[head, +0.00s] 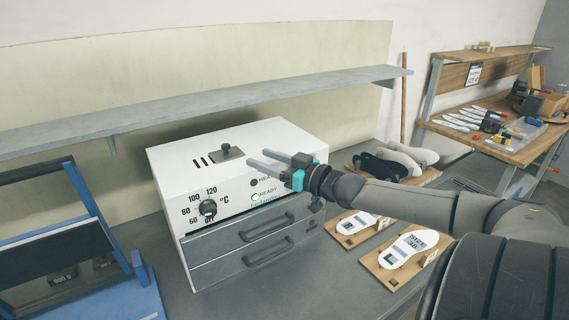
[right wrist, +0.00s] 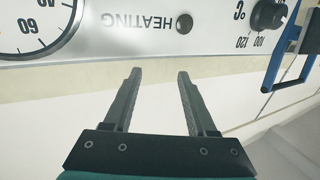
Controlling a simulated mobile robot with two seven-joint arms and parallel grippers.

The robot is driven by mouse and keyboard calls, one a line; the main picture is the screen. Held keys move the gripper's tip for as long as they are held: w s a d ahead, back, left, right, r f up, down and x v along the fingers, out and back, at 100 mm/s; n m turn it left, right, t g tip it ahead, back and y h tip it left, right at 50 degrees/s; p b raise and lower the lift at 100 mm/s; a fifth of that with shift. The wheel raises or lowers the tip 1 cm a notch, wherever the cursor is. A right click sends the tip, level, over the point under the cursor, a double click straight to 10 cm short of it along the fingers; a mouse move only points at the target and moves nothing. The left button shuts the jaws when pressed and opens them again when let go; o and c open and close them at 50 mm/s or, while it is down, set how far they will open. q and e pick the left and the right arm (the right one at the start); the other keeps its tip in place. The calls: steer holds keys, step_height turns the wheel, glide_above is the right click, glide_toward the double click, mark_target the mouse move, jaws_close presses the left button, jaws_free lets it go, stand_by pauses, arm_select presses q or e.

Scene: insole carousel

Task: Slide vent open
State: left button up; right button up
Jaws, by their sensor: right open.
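The white heater box (head: 180,162) stands on the grey bench. On its top is the vent (head: 225,153), with dark slots and a small black slider knob at their right end. Several slots show uncovered left of the knob. My right gripper (head: 257,157) is open and empty, right of the vent knob and apart from it, over the box's top front edge. In the right wrist view the two fingers (right wrist: 156,74) are spread with nothing between them, and the box's front panel (right wrist: 120,47) shows upside down beyond them. The vent is not in that view. My left gripper is not in view.
The box front has a temperature dial (head: 208,208), lamps and two drawers with handles (head: 268,251). A grey shelf (head: 230,97) runs above and behind the box. Insoles on wooden boards (head: 408,252) lie right of it; a blue frame (head: 90,210) stands left.

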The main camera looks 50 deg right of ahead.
steer(key=shift+s+d+p, duration=0.2)
steer(key=shift+s+p, duration=0.3)
steer(key=shift+s, duration=0.85)
steer(key=shift+s+d+p, duration=0.2)
steer(key=shift+s+p, duration=0.3)
steer(key=shift+s, duration=0.8)
